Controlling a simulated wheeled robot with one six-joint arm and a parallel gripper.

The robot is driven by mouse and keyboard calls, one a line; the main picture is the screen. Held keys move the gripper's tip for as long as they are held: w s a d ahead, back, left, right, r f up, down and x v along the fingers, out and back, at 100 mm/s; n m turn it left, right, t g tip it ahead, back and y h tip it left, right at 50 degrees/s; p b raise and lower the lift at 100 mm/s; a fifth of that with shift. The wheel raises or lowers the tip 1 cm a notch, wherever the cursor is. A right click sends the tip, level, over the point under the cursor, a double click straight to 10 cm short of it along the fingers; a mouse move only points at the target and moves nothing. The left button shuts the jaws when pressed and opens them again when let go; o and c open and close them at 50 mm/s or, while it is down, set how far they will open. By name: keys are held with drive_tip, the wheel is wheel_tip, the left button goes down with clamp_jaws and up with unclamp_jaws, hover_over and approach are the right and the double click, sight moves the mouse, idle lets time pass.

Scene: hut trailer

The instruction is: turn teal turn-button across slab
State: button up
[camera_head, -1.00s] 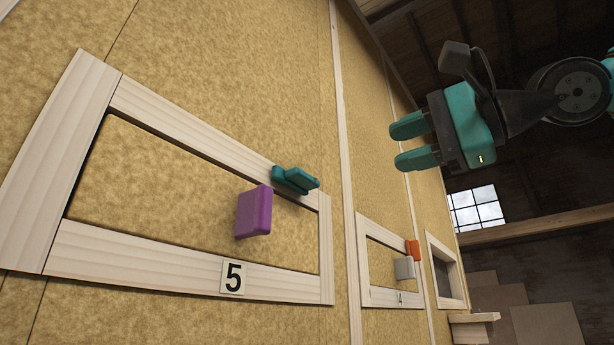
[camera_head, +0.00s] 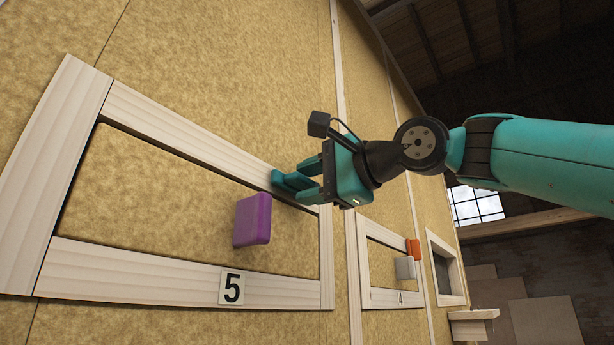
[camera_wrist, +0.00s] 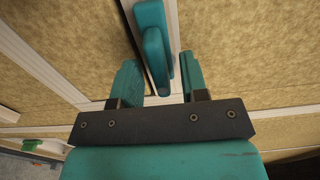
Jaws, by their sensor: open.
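The teal turn-button (camera_wrist: 155,55) shows in the wrist view, on the pale wooden frame at the edge of the slab. My gripper (camera_wrist: 160,78) is open, with one finger on each side of the button's near end. I cannot tell whether the fingers touch it. In the head view my gripper (camera_head: 296,186) is at the upper right part of the frame, and its fingers hide most or all of the button. The slab (camera_head: 160,190) is a tan panel inside the frame, with a purple block (camera_head: 253,220) standing out from it.
A number 5 label (camera_head: 232,288) is on the lower frame rail. A small wooden ledge (camera_head: 472,320) juts out at the lower right.

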drive_tip(key=shift+w+a, duration=0.2)
drive_tip(key=shift+a, duration=0.15)
drive_tip(key=shift+c, duration=0.4)
drive_tip(key=c, duration=0.6)
drive_tip(key=shift+c, duration=0.2)
